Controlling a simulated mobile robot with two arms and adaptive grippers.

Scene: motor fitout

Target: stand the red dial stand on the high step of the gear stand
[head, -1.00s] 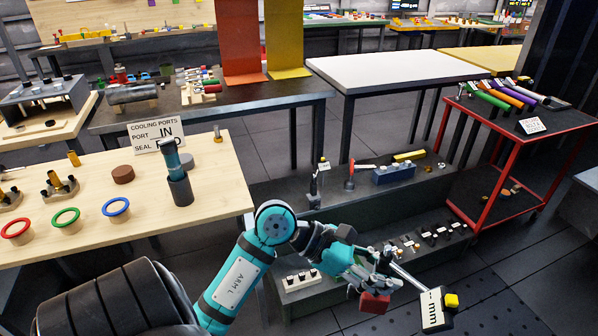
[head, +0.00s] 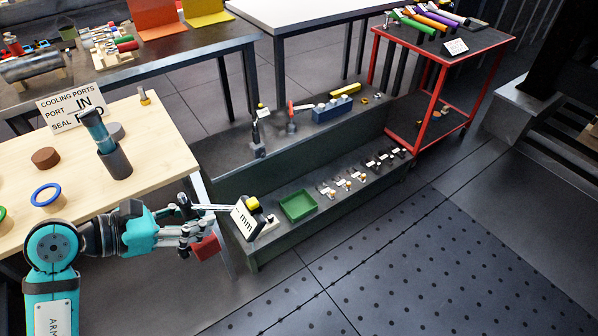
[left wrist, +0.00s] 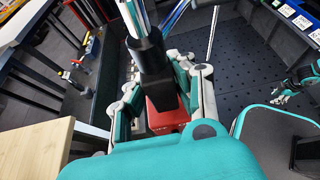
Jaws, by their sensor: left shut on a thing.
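My left gripper (head: 192,232) is shut on the red dial stand, whose red base block (head: 206,247) hangs tilted below the fingers. Its rod reaches right to a white "mm" card (head: 246,222) and a yellow piece (head: 252,203). In the left wrist view the red base (left wrist: 166,118) and a dark post (left wrist: 150,60) sit between the fingers. The gear stand is a dark two-step bench; its high step (head: 228,180) is behind the gripper, to the upper right. The held stand is off it, near the low step's left end. My right gripper (left wrist: 286,92) shows small in the wrist view.
The low step holds a green tray (head: 298,206) and several small parts. A wooden table (head: 165,150) is left; a red cart (head: 440,95) is right.

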